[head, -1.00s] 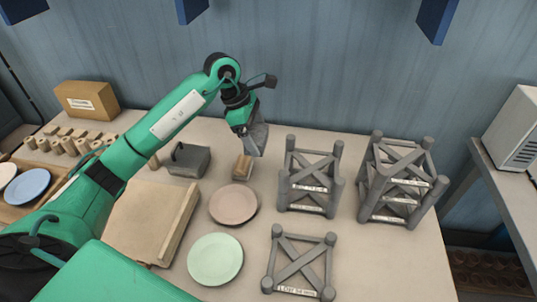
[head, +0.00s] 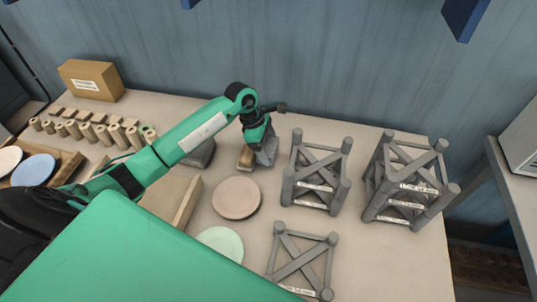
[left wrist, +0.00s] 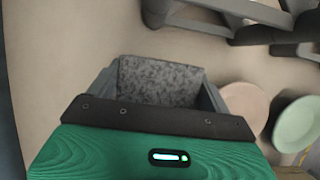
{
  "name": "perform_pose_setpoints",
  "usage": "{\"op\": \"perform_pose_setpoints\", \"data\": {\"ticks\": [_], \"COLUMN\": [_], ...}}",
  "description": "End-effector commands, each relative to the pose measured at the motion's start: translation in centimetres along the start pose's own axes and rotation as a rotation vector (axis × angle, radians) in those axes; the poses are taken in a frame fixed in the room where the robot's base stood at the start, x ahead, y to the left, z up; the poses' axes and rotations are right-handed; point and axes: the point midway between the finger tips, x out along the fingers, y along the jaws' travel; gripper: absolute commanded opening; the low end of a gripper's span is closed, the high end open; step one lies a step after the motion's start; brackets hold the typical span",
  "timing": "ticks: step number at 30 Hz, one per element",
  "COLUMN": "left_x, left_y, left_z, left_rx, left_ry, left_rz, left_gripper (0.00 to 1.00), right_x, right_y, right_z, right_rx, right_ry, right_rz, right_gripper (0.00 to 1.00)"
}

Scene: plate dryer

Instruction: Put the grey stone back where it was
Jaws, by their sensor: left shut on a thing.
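The grey stone (left wrist: 160,82), a speckled block, sits between the fingers of my left gripper (left wrist: 158,90) in the left wrist view. The gripper is shut on it. In the head view my left gripper (head: 266,152) points down, low over the back of the table, just right of a small wooden block (head: 246,157). There I cannot tell the stone from the grey fingers, nor whether it touches the table. My right gripper is not in view.
Grey lattice stands (head: 316,176) are to the right of the gripper. A pink plate (head: 236,198) and a green plate (head: 222,241) lie in front. A dark grey block (head: 203,153) is partly hidden behind my arm. Wooden pegs (head: 102,134) stand at left. Bare table shows behind the gripper.

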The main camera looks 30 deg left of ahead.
Motion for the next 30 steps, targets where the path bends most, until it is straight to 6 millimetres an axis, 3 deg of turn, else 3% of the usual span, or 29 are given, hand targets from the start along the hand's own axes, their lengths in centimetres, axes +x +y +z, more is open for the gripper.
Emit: {"op": "perform_pose_setpoints", "data": {"ticks": [8,15,26,27,30], "left_x": [2.1,5.1,5.7,5.7,5.6], "left_y": [0.0,0.0,0.1,0.1,0.1], "left_z": [-0.8,-2.0,-2.3,-2.4,-2.3], "left_rx": [0.000,0.000,0.002,0.002,0.001], "left_ry": [-0.002,-0.002,-0.001,0.000,0.000], "left_rz": [0.000,0.000,0.003,0.002,0.001], "left_gripper": [0.60,0.60,0.60,0.84,1.00], "right_x": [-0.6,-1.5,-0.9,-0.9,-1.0], "right_y": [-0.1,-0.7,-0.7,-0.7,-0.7], "right_z": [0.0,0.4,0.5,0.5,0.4], "right_rx": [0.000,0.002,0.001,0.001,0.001], "right_ry": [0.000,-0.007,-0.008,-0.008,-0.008], "right_rz": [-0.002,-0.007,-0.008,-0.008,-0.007], "right_gripper": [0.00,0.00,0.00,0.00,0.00]}}
